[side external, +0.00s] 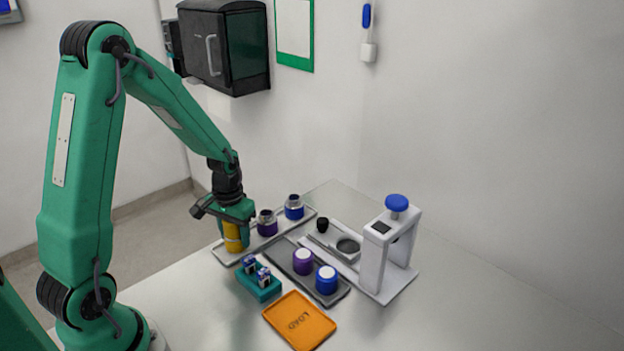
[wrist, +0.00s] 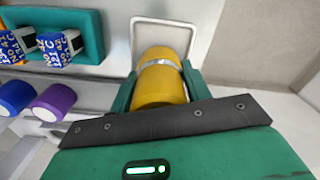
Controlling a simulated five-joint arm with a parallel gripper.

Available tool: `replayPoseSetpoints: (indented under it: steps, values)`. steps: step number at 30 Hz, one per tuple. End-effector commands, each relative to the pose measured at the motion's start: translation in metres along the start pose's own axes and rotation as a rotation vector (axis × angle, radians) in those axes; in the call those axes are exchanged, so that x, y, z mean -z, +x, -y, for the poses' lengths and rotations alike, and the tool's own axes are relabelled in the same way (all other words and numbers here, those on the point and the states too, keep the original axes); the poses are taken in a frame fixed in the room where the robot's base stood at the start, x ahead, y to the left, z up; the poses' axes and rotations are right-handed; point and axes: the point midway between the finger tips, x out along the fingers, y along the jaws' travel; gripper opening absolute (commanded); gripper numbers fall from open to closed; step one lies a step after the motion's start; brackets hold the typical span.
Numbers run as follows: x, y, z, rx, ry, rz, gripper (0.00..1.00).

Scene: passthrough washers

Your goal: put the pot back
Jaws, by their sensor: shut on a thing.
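A yellow pot (wrist: 163,78) with a pale metal band is between the fingers of my gripper (wrist: 160,92), which is shut on it. In the side view the yellow pot (side external: 233,238) hangs upright under my gripper (side external: 236,222), at the left end of a long pale tray (side external: 226,257). I cannot tell whether its base touches the tray. A purple pot (side external: 267,222) and a blue pot (side external: 294,207), both with dark open tops, stand farther along that tray.
A dark tray (side external: 318,270) holds white-topped purple (side external: 303,262) and blue (side external: 327,280) jars. A teal block (side external: 260,284) with small printed items stands close to my gripper. An orange LOAD tray (side external: 300,320) lies in front; a white press (side external: 390,250) stands right.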

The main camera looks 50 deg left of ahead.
Motion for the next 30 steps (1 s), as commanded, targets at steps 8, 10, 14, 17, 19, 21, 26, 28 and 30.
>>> replayPoseSetpoints:
  steps: [8,10,14,17,19,21,26,28,30]
  values:
    - [0.0001,0.0005,0.0,0.0,0.0,-0.001,0.15]
    - [0.0001,0.0021,0.0,0.0,0.0,-0.001,0.15]
    - [0.0,0.0029,0.0,0.0,0.0,0.0,0.63]
    - [0.0,0.0029,0.0,0.0,0.0,0.0,0.69]
    - [-0.0001,0.0028,0.0,0.0,0.0,0.0,0.69]
    - [0.0,0.0028,0.0,0.0,0.0,0.0,0.69]
    - [0.0,0.0017,0.0,0.0,0.0,-0.001,0.69]
    - [0.0001,-0.0001,0.0,0.0,0.0,-0.001,0.69]
    - [0.0003,-0.0032,0.0,0.0,0.0,-0.001,0.69]
